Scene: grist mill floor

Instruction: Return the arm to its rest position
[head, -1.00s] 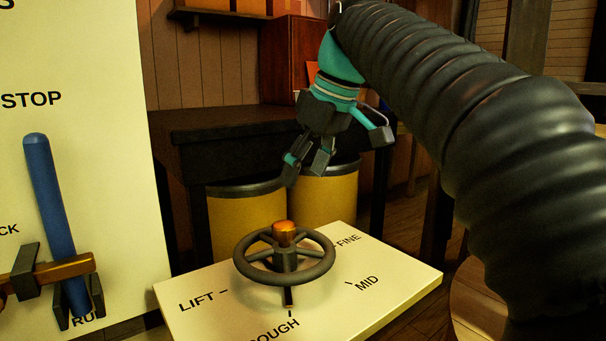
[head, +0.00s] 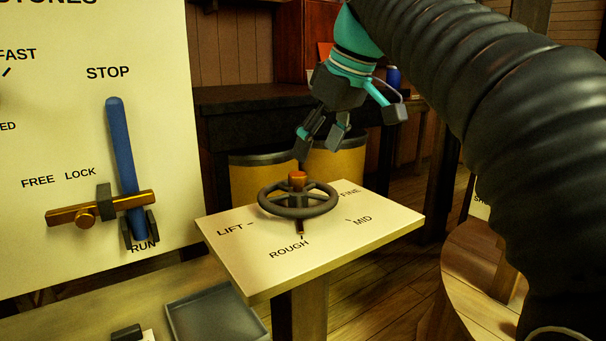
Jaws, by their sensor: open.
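My gripper (head: 322,148) hangs fingers down from my arm, in the upper middle of the head view. It is open and I see nothing between its fingers. The handwheel sits on a cream panel (head: 262,276) marked LIFT, ROUGH, MID and FINE. Its pointer is at ROUGH. My arm, in a black ribbed sleeve, comes in from the right side and bends over toward the gripper.
Left stands a cream board with a blue lever (head: 121,150), its lower end at RUN, and a brass latch bar (head: 70,215) across it. A grey tray (head: 214,314) lies below. Behind are a dark table (head: 240,112) and yellow drums (head: 257,180). A round wooden piece is lower right.

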